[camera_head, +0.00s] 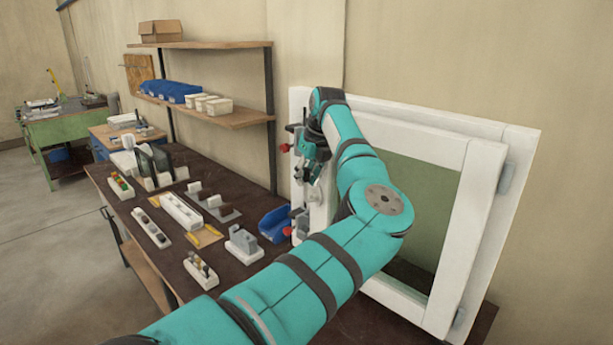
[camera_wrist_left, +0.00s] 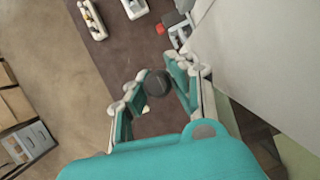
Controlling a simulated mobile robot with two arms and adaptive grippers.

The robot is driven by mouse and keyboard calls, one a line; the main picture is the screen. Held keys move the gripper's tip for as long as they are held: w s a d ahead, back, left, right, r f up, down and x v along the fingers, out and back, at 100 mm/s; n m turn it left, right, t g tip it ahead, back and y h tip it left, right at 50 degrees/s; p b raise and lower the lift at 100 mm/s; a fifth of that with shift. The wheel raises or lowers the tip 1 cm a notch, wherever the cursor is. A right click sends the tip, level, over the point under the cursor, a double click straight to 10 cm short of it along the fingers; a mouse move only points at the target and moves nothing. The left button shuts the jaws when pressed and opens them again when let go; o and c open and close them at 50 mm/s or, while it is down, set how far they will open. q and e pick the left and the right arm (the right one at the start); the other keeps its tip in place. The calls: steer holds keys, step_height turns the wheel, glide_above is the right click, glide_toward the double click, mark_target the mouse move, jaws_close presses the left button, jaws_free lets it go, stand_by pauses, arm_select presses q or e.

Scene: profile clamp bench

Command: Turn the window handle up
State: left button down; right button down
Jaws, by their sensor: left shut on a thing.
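The window (camera_head: 455,150) has a white frame and a greenish pane and stands upright on the bench at the right, near the wall. My left gripper (camera_head: 308,170) is at the left upright of the frame in the head view. In the left wrist view its fingers are shut on a dark rounded part, the window handle (camera_wrist_left: 157,83). Most of the handle is hidden by the fingers, and its angle cannot be told. In the head view the gripper and arm cover the handle. My right gripper is not in view.
Clamps with red knobs (camera_head: 285,148) sit along the frame's left edge. A blue bin (camera_head: 274,222) and several small fixtures stand on the dark bench (camera_head: 150,275). Wall shelves (camera_head: 215,119) hold bins behind. Open floor (camera_head: 50,250) lies to the left.

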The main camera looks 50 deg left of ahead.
arm_select(q)
steer(key=shift+r, duration=0.15)
steer(key=c, duration=1.1)
jaws_free()
steer(key=shift+a, duration=0.1)
steer(key=shift+c, duration=0.2)
steer(key=v, duration=1.1)
steer(key=shift+r, duration=0.3)
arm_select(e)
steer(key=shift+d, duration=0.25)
arm_select(q)
steer(key=shift+f, duration=0.1)
